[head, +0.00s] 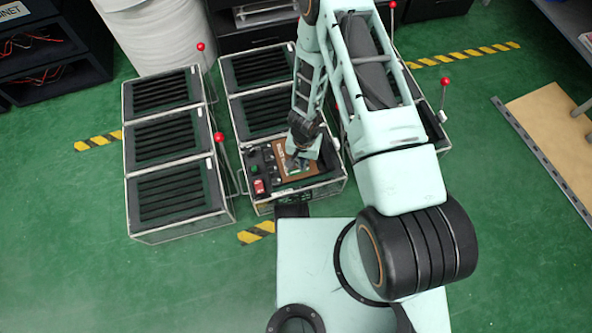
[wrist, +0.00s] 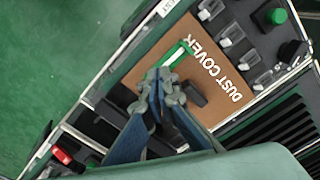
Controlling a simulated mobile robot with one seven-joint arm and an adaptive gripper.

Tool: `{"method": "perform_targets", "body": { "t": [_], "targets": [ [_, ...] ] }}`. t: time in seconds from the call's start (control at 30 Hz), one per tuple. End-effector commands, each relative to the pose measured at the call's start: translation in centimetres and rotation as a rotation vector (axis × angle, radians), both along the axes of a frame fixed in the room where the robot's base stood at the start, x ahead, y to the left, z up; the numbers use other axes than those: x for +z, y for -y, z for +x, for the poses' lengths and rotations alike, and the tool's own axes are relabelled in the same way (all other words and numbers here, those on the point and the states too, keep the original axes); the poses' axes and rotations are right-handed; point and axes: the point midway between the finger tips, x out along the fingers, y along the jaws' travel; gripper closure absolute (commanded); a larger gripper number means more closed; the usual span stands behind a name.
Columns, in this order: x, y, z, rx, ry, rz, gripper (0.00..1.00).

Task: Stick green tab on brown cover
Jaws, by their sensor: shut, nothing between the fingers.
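The brown cover (wrist: 207,62), printed "DUST COVER" in white, lies flat on the panel of the middle fixture. It also shows in the head view (head: 312,171), partly behind my gripper. The green tab (wrist: 180,53), a small green shape with a pale middle, appears to lie on the brown cover beside the lettering. My gripper (wrist: 158,82) is shut and empty, its tips over the cover just below the tab in the wrist view. Whether the tips touch the tab or the cover I cannot tell. In the head view my gripper (head: 300,158) hides part of the panel.
The panel has a red switch (head: 259,186), a green button (wrist: 276,17), a black knob (wrist: 292,51) and several clear-covered switches. Slatted fixtures (head: 165,140) with red-knobbed levers (head: 219,137) stand to the left. A brown board (head: 555,130) lies right. Green floor is open around.

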Motion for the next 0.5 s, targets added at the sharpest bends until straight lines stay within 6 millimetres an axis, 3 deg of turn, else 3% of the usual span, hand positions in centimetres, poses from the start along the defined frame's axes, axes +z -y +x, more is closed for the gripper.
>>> {"method": "perform_targets", "body": {
  "t": [0.5],
  "targets": [
    [-0.57, 0.0, -0.01, 0.0, 0.0, 0.0, 1.0]
  ]
}}
